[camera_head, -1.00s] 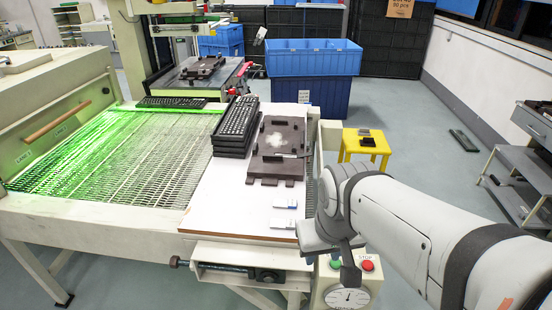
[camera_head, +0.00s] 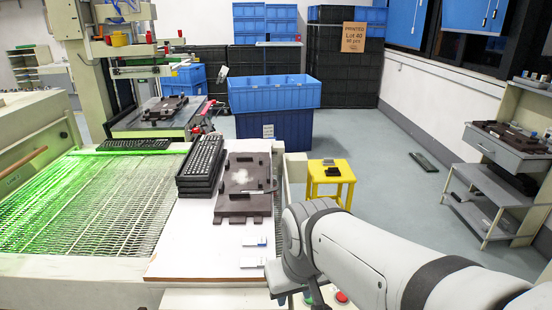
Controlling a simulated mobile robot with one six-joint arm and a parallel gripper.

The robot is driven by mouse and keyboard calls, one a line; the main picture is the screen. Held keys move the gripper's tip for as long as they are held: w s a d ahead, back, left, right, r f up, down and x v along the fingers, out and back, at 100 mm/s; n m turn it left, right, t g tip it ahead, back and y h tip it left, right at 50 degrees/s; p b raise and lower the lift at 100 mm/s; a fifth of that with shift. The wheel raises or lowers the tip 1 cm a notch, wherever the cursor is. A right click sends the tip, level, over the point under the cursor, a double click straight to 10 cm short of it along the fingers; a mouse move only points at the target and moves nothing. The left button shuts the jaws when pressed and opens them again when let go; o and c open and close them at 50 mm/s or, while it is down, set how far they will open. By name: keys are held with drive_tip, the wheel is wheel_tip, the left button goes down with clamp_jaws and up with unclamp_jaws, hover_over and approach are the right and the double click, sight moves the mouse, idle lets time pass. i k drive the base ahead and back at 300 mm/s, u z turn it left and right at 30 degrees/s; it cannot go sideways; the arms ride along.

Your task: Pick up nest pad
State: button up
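A dark brown plate with raised tabs and a pale centre patch (camera_head: 236,201) lies flat on the white worktable, beside a stack of black keyboards (camera_head: 201,165). A small black block (camera_head: 333,171) and a grey one (camera_head: 328,161) sit on the yellow stool (camera_head: 345,180). I cannot tell for sure which of these is the nest pad. A similar dark plate (camera_head: 166,107) sits on the printing machine. My gripper (camera_head: 305,296) is at the bottom edge, low and right of the worktable, mostly cut off. Its fingers cannot be made out.
The worktable (camera_head: 205,262) holds small white-and-blue items (camera_head: 254,241). A lit mesh conveyor (camera_head: 110,200) adjoins it on the left. Blue crates (camera_head: 273,95) stand behind. A grey cart (camera_head: 490,150) with dark items stands right.

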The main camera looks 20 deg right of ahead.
sight(327, 161)
drive_tip(key=z, duration=0.35)
drive_tip(key=k, duration=1.15)
drive_tip(key=z, duration=1)
drive_tip(key=i, duration=3.25)
drive_tip(key=u, duration=0.55)
drive_tip(key=i, duration=1.55)
drive_tip(key=u, duration=0.65)
drive_tip(key=i, duration=0.6)
drive_tip(key=u, duration=0.2)
drive_tip(key=k, duration=0.5)
